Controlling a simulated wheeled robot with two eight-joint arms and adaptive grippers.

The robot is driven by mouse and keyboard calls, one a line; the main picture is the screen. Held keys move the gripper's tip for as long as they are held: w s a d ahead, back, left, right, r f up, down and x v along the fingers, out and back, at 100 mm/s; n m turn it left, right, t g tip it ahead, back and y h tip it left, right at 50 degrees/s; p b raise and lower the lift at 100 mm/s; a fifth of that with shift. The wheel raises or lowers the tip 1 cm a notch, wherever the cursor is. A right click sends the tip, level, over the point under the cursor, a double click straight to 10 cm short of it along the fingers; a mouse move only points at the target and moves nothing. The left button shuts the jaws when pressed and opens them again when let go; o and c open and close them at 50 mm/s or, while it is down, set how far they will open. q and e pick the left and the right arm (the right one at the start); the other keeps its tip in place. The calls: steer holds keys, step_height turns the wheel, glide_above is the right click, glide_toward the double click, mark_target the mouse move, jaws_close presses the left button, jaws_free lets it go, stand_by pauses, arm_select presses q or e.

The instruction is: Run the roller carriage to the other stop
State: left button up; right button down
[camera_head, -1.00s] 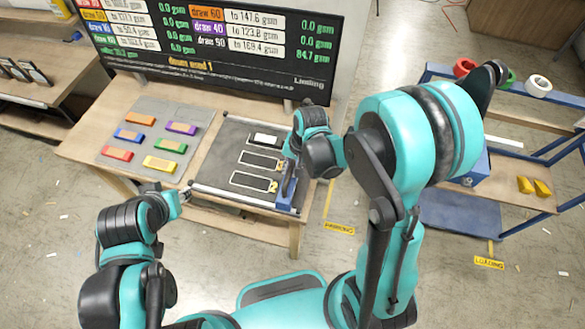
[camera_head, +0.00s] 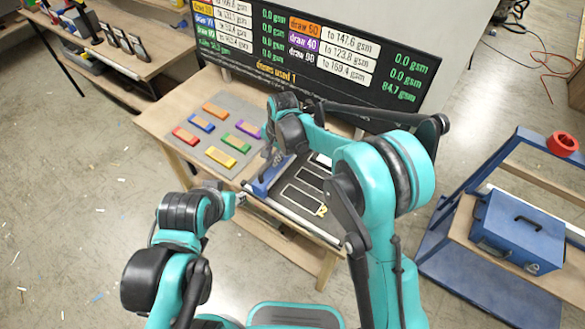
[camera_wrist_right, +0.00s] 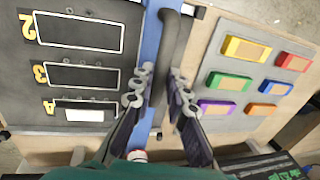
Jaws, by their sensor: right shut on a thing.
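The roller carriage, a blue bar (camera_head: 262,184) with a dark handle, stands across the left end of the dark bed (camera_head: 312,183) in the head view. In the right wrist view the blue bar (camera_wrist_right: 150,35) runs up the middle, with the bed's numbered outlined frames to its left. My right gripper (camera_wrist_right: 158,100) is shut on the dark handle (camera_wrist_right: 173,40); in the head view the right gripper (camera_head: 270,152) is partly hidden by its arm. My left gripper (camera_head: 238,200) hangs near the table's front edge, apart from the carriage; its fingers are too small to judge.
A grey mat (camera_head: 238,117) with several coloured blocks lies just left of the carriage. A display board (camera_head: 300,50) stands behind the table. A white sheet (camera_wrist_right: 85,115) lies in one frame of the bed. A blue toolbox (camera_head: 515,230) stands on a cart at right.

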steer(key=shift+w+a, duration=0.4)
steer(key=shift+a, duration=0.25)
steer(key=shift+w+a, duration=0.4)
steer(key=shift+a, duration=0.25)
steer(key=c, duration=1.6)
jaws_free()
steer(key=shift+r, duration=0.1)
steer(key=shift+o, duration=0.6)
steer(key=shift+w+a, duration=0.1)
steer(key=shift+a, duration=0.1)
steer(key=shift+d, duration=0.1)
step_height(320, 180, up, 12)
steer(key=s+d, duration=0.1)
steer(key=d, duration=0.1)
steer(key=shift+f, duration=0.2)
steer(key=shift+s, duration=0.1)
